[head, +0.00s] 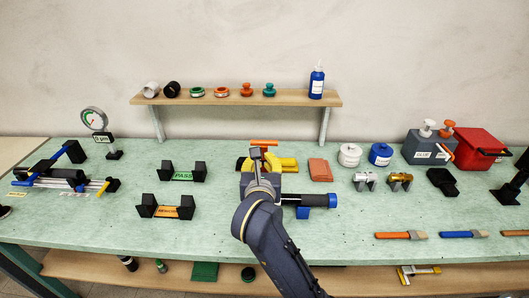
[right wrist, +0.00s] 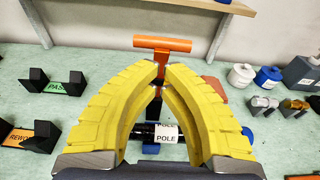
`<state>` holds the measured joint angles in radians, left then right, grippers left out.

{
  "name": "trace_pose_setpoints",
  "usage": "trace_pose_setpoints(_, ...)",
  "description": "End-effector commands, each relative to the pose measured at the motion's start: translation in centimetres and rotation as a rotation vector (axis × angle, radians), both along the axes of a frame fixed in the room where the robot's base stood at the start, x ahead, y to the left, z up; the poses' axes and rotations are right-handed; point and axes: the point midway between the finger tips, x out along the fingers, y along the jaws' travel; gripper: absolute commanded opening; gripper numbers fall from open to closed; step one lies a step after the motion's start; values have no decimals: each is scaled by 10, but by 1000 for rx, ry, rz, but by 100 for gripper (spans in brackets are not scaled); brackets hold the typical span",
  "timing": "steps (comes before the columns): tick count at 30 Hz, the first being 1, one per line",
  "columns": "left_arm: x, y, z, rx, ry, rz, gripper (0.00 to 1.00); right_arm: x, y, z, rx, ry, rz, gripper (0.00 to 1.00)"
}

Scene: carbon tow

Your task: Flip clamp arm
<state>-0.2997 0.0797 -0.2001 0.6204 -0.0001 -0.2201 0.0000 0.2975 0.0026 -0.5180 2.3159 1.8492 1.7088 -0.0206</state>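An orange T-shaped clamp arm (head: 263,143) stands upright at the middle of the bench. In the right wrist view, its crossbar (right wrist: 162,44) is above my yellow fingertips and its stem runs down between or behind them. My right gripper (right wrist: 162,69) has its fingertips close together at the stem and appears shut on it; the exact contact is partly hidden. A black cylinder with a white POLE label (right wrist: 166,133) lies behind the fingers. In the head view, its blue-capped end (head: 332,200) sticks out right of my wrist. My left gripper is not in view.
Black PASS (head: 182,176) and REWORK (head: 168,212) cradles stand to the left, and a dial gauge (head: 94,119) farther left. An orange block (head: 318,170), white jar (head: 349,154) and blue jar (head: 381,153) stand to the right. A shelf (head: 236,99) is behind.

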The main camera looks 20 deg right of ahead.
Motion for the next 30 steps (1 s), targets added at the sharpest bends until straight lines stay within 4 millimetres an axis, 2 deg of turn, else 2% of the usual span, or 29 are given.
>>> trace_pose_setpoints(6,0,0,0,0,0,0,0,-40,14,10,5,-2,2,0)
trace_pose_setpoints(15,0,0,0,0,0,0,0,-76,26,19,3,-2,1,0)
trace_pose_setpoints(21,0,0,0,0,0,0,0,-87,28,21,2,-2,0,0)
trace_pose_setpoints(30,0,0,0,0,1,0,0,-88,29,22,1,-1,0,0)
